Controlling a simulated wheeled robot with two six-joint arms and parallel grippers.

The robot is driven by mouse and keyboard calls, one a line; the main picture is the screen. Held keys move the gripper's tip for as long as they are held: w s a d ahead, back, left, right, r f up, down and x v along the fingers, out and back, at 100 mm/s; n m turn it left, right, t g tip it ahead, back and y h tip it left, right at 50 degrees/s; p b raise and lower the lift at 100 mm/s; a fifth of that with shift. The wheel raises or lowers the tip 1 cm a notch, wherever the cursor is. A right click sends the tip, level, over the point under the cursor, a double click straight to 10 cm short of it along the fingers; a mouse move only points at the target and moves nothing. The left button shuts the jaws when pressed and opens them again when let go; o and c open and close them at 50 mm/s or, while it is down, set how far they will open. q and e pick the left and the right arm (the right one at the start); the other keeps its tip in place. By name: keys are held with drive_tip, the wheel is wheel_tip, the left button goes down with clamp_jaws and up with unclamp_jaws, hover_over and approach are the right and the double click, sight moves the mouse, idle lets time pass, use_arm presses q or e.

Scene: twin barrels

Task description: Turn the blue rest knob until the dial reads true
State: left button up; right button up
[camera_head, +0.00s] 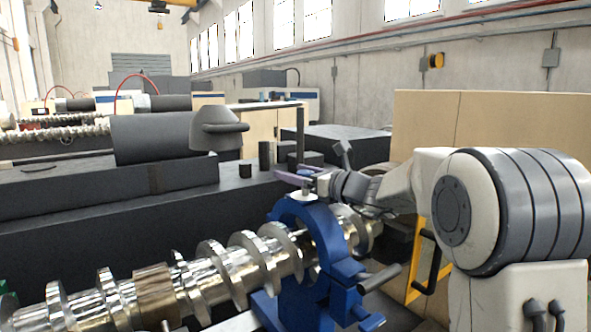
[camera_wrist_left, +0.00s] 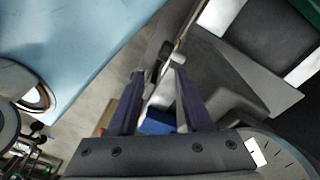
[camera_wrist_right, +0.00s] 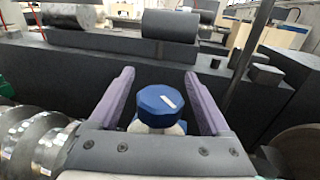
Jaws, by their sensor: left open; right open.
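The blue rest (camera_head: 318,255) arches around a shiny screw shaft (camera_head: 235,262) in the head view. A blue knob (camera_wrist_right: 160,103) with a white mark stands between the fingers of my right gripper (camera_wrist_right: 159,75) in the right wrist view. The fingers are apart, with a visible gap on each side of the knob. In the head view my right gripper (camera_head: 296,175) is above the top of the rest, where the knob is mostly hidden. My left gripper (camera_wrist_left: 160,72) is open and empty in its wrist view.
A dark machine bed (camera_head: 100,195) with a grey cylinder (camera_head: 150,138) lies behind the shaft. A dark upright post (camera_wrist_right: 250,45) stands near my right gripper. Another blue knob (camera_head: 372,321) and a dark handle (camera_head: 380,277) stick out low on the rest.

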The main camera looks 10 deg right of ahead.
drive_tip(key=shift+c, duration=0.4)
clamp_jaws()
drive_tip(key=n+g+y+p, duration=0.2)
drive_tip(key=g+y, duration=0.1)
drive_tip(key=n+g+y+p, duration=0.1)
drive_tip(key=n, duration=0.1)
drive_tip(key=shift+s+a+r+g+y+p, duration=0.2)
drive_tip(key=shift+s+a+g+y+p, duration=0.1)
drive_tip(key=shift+a+y, duration=0.1)
drive_tip(key=n+g+y+p, duration=0.1)
drive_tip(key=n+g+p, duration=0.1)
drive_tip(key=g+p, duration=0.1)
drive_tip(key=shift+s+a+n+g+y, duration=0.15)
drive_tip(key=shift+s+n+g+y, duration=0.15)
drive_tip(key=shift+s+y, duration=0.1)
drive_tip(key=shift+s+a+f+n+g+y+p, duration=0.1)
drive_tip(key=shift+n+g+y+p, duration=0.2)
drive_tip(key=shift+n+g+p, duration=0.45)
